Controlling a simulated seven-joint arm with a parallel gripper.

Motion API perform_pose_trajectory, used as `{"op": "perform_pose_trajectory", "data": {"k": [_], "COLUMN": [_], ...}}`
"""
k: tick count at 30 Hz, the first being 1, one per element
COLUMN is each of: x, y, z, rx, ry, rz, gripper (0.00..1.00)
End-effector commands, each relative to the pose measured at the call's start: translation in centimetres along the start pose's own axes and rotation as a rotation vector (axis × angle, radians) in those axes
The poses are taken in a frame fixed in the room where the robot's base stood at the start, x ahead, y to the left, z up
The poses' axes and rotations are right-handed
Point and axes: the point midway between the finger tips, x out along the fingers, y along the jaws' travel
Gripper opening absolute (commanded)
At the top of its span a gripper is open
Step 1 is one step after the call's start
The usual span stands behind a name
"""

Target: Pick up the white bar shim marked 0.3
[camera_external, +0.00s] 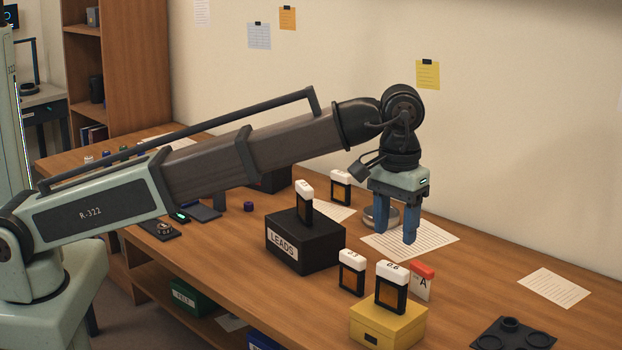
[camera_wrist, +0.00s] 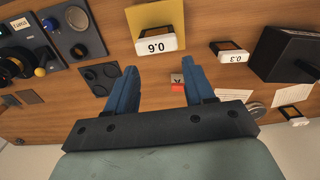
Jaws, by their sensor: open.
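The white bar shim marked 0.3 (camera_external: 351,257) stands upright on the table, a white-topped dark frame with an amber panel, between the black LEADS box and the yellow box. Its white top with the 0.3 mark also shows in the wrist view (camera_wrist: 233,57), right of centre. A similar piece marked 0.6 (camera_external: 391,268) stands on the yellow box; it shows at top centre in the wrist view (camera_wrist: 155,45). My gripper (camera_external: 396,238) is open and empty, pointing down above the table, above and behind the 0.3 piece in the external view. Its blue fingers (camera_wrist: 160,72) are spread apart.
The black LEADS box (camera_external: 305,247) carries another white-topped piece (camera_external: 304,205). The yellow box (camera_external: 388,325) stands at the front. A red-topped card marked A (camera_external: 422,283) is close to the 0.6 piece. A further white-topped piece (camera_external: 341,187) stands behind. Paper (camera_external: 435,240) lies flat.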

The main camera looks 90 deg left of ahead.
Motion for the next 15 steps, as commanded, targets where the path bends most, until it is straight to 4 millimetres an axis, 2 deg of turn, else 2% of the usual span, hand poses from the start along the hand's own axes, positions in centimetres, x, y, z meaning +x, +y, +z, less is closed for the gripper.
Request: {"op": "perform_pose_trajectory", "data": {"k": [7, 15], "x": [1.4, 3.6], "y": [-4.7, -10.0], "z": [-4.5, -7.3], "rx": [-0.090, -0.173], "ry": [-0.012, -0.029], "rz": [-0.013, -0.029], "gripper": [0.53, 0.53]}}
